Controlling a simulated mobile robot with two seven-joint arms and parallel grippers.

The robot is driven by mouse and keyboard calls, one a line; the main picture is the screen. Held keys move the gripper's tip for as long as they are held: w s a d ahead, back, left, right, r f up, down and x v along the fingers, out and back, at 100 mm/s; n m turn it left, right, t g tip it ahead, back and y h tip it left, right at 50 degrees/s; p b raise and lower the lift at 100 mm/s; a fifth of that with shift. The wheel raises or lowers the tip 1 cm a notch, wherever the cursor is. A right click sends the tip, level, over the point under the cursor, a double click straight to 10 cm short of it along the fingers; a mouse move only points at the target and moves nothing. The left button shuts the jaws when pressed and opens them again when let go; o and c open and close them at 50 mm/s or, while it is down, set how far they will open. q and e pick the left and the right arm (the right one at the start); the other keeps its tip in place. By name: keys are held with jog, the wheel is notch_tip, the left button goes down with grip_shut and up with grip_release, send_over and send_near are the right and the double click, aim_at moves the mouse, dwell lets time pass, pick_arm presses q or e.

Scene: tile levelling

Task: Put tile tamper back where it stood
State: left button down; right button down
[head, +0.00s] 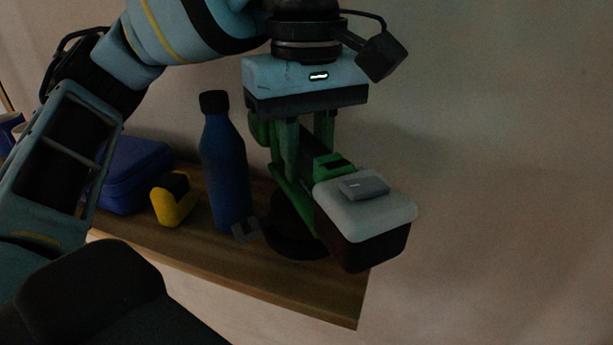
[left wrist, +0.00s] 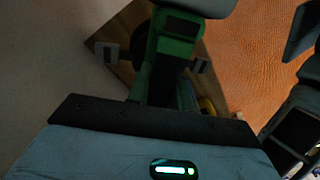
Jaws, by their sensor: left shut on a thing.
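The tile tamper (head: 334,163) has a green body, a pale-topped dark box at its right end and a dark round pad (head: 296,232) low down. My left gripper (head: 300,150) points down from above and is shut on the tamper's green part. The tamper is over the right end of a wooden shelf, its box reaching past the edge. I cannot tell whether the pad touches the wood. In the left wrist view the green body (left wrist: 176,38) lies just ahead of the gripper. My right gripper is not in view.
A blue bottle (head: 226,170) stands close to the left of the tamper on the shelf (head: 325,305). Farther left are a yellow and black item (head: 174,200) and a blue case (head: 133,172). A bare wall rises behind. The shelf's front strip is clear.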

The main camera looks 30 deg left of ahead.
aim_at(307, 188)
pick_arm(q)
jog(key=shift+f, duration=1.6)
jog(key=shift+f, duration=0.1)
jog(key=c, duration=1.3)
grip_release()
jog(key=shift+f, duration=0.1)
jog(key=shift+o, duration=0.2)
notch_tip(307, 188, up, 12)
jog(key=shift+r, duration=0.1)
